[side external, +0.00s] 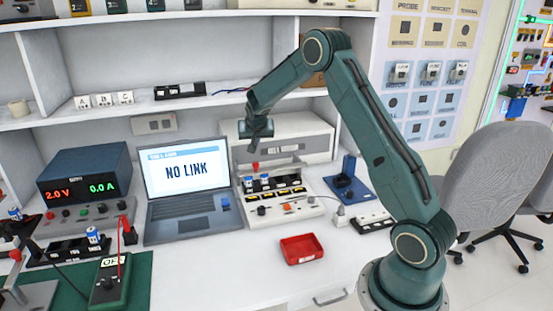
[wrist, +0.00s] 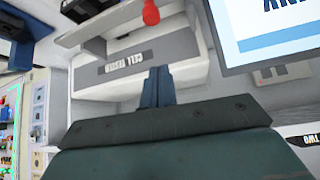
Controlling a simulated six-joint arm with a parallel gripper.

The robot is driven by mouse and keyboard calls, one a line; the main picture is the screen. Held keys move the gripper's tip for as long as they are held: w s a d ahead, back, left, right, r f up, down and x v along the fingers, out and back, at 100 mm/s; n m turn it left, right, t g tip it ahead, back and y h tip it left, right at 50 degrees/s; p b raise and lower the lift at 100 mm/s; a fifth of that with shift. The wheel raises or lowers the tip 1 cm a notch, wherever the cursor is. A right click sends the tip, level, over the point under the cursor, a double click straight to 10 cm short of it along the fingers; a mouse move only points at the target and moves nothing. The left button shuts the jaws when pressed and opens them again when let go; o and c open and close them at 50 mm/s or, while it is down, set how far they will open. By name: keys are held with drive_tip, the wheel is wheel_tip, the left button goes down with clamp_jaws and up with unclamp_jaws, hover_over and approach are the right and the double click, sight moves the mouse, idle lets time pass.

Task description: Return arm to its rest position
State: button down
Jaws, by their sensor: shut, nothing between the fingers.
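My gripper (side external: 253,147) hangs at the end of my green arm, above the white cell tester (side external: 312,209) and to the right of the laptop. Its fingers point down and look clear of the tester. In the wrist view the two dark blue fingers (wrist: 158,86) are pressed together with nothing between them. The cell tester (wrist: 190,70) shows beyond them with its label upside down. The tester's red knob (side external: 255,166) is just below my fingertips in the side view, and the red knob also shows in the wrist view (wrist: 151,12).
The laptop (side external: 182,213) reads NO LINK. A power supply (side external: 85,190) stands at the left. A red tray (side external: 301,249) lies on the bench in front of the tester. A blue stand (side external: 347,185) is right of it. Shelves (side external: 180,103) run behind; the front bench is mostly clear.

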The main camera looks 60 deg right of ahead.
drive_tip(key=s+a+r+n+t+y, duration=0.1)
drive_tip(key=s+a+r+n+y, duration=0.1)
drive_tip(key=s+a+r, duration=0.7)
drive_tip(key=s+a+r+n+y, duration=0.1)
drive_tip(key=s+a+r+n, duration=0.25)
drive_tip(key=a+r, duration=0.55)
drive_tip(key=s+a+f+n+y, duration=0.1)
drive_tip(key=s+a+n, duration=0.1)
drive_tip(key=s+a, duration=0.5)
drive_tip(key=s+a+f+n+y, duration=0.2)
drive_tip(key=s+a, duration=0.5)
drive_tip(key=s, duration=0.8)
drive_tip(key=shift+s+n, duration=0.4)
drive_tip(key=shift+n, duration=0.25)
drive_tip(key=shift+a, duration=0.1)
